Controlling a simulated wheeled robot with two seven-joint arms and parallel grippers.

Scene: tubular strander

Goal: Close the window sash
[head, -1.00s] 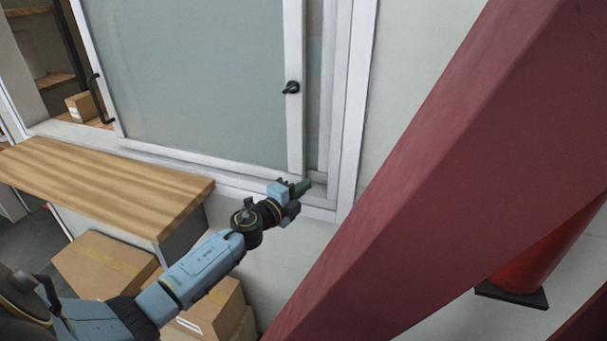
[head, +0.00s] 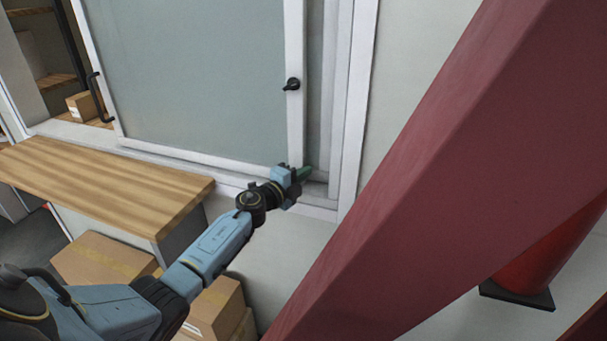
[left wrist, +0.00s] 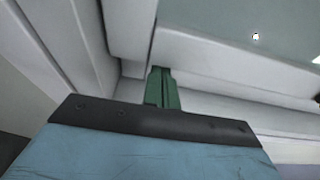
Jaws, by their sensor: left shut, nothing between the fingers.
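The window sash (head: 200,75) is a white-framed pane of greyish glass. It carries a black latch (head: 292,84) on its right stile and a black pull handle (head: 99,97) on its left side. A gap stands open left of it, and a narrow strip shows between its right stile and the outer frame (head: 354,110). My left gripper (head: 304,173) is at the lower right corner of the sash, its green fingers shut and empty. In the left wrist view the green fingers (left wrist: 162,88) lie close beside white frame members; I cannot tell if they touch. My right gripper is not in view.
A wooden counter (head: 105,185) juts out below the window at left, with cardboard boxes (head: 95,262) beneath it. A thick red beam (head: 430,150) crosses diagonally on the right. A red cone-like object with a black base (head: 515,294) stands beyond it.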

